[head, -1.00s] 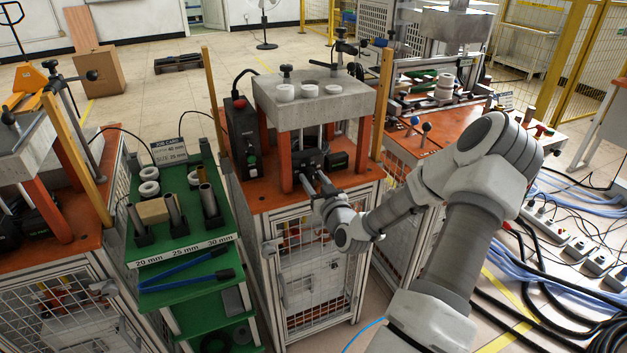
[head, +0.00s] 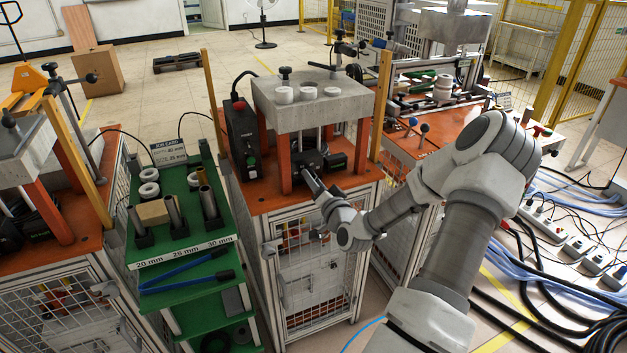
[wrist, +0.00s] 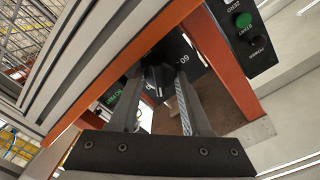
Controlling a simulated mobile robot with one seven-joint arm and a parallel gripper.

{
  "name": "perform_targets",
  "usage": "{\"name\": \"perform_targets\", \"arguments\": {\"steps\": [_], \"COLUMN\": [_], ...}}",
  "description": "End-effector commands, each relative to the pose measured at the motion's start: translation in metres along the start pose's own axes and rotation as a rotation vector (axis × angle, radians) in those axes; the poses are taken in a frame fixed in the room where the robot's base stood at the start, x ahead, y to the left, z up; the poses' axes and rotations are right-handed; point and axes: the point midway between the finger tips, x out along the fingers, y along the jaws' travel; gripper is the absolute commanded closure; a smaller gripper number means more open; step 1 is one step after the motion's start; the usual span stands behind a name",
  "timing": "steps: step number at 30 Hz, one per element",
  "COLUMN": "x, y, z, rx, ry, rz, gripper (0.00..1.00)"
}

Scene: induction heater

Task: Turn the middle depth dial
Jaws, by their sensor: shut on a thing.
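The dial, a dark knob (wrist: 155,76) with a pale mark, sits on a black panel (wrist: 176,47) with white print, inside the orange frame of the middle machine. My gripper (wrist: 160,86) has one finger on each side of this knob and is shut on it. In the head view my gripper (head: 307,172) reaches under the machine's grey block (head: 312,112), at the dark unit (head: 336,163) between the orange legs. The dial itself is too small and covered to make out there.
A black control box (head: 243,138) with a red button stands left of the frame. Its green start button (wrist: 243,20) shows in the wrist view. Orange legs (head: 284,163) flank the opening closely. A green cart (head: 178,245) with tubes and rings stands to the left.

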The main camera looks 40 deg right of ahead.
Motion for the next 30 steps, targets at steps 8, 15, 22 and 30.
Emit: {"name": "perform_targets", "arguments": {"steps": [8, 15, 22, 30], "x": [-0.0003, -0.0003, -0.0003, -0.0003], "y": [0.0007, 0.0009, 0.0009, 0.0014], "z": [0.0001, 0.0003, 0.0003, 0.0003], "rx": [0.063, 0.07, 0.069, 0.069], "ry": [-0.003, -0.003, -0.003, -0.003], "rz": [0.001, 0.001, 0.001, 0.002], "gripper": [1.0, 1.0, 0.45, 0.22]}}
